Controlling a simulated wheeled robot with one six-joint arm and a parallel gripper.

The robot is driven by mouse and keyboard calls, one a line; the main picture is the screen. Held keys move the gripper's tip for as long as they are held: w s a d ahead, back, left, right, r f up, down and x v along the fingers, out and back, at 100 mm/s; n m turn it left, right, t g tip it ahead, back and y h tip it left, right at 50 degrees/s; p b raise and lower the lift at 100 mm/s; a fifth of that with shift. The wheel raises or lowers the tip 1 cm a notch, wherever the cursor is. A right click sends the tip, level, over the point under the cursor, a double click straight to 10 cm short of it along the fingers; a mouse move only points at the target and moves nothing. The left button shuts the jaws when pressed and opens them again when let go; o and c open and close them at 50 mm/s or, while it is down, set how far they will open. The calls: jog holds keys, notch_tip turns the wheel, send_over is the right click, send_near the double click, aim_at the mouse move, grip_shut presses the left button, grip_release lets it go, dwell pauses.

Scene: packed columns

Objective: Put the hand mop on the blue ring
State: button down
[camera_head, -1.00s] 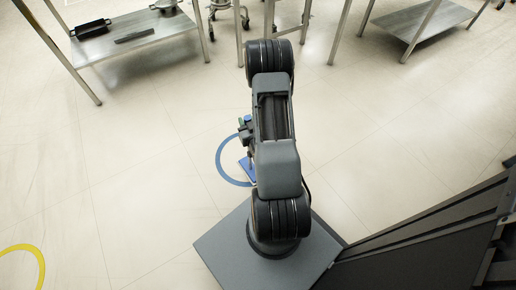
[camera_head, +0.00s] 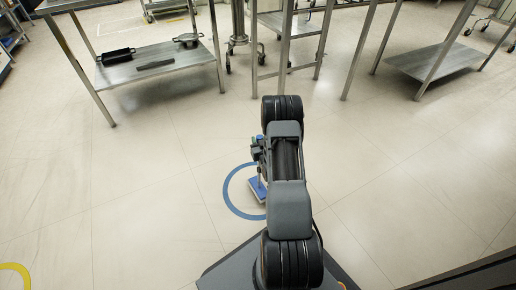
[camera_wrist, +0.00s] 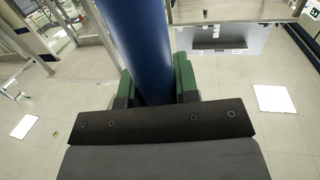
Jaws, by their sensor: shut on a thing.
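The hand mop shows in the head view as a blue flat head (camera_head: 257,188) at the floor, inside the right part of the blue ring (camera_head: 228,197). The ring is a painted circle on the floor, and my arm hides its right side. My gripper (camera_head: 259,150) is above the mop head, partly hidden by my arm. In the wrist view the mop's thick blue handle (camera_wrist: 138,45) stands between the green-padded fingers of my gripper (camera_wrist: 158,88), which are shut on it. I cannot tell whether the mop head touches the floor.
A steel table with a low shelf (camera_head: 160,66) holding a black pan (camera_head: 117,56) stands at the back left. Another low shelf (camera_head: 434,65) is at the back right. Part of a yellow ring (camera_head: 18,268) shows at the lower left. The floor around the blue ring is clear.

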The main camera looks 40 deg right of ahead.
jog(key=shift+w+d+f+b, duration=0.15)
jog(key=shift+f+b, duration=0.25)
jog(key=shift+f, duration=0.3)
jog(key=shift+w+d+f+b, duration=0.15)
jog(key=shift+f+b, duration=0.25)
jog(key=shift+f, duration=0.25)
jog(key=shift+w+f+b, duration=0.15)
jog(key=shift+f+b, duration=0.25)
jog(key=shift+f, duration=0.4)
jog(key=shift+f+b, duration=0.1)
jog(key=shift+b, duration=0.2)
jog(key=c, duration=0.9)
grip_release()
jog(key=shift+o, duration=0.2)
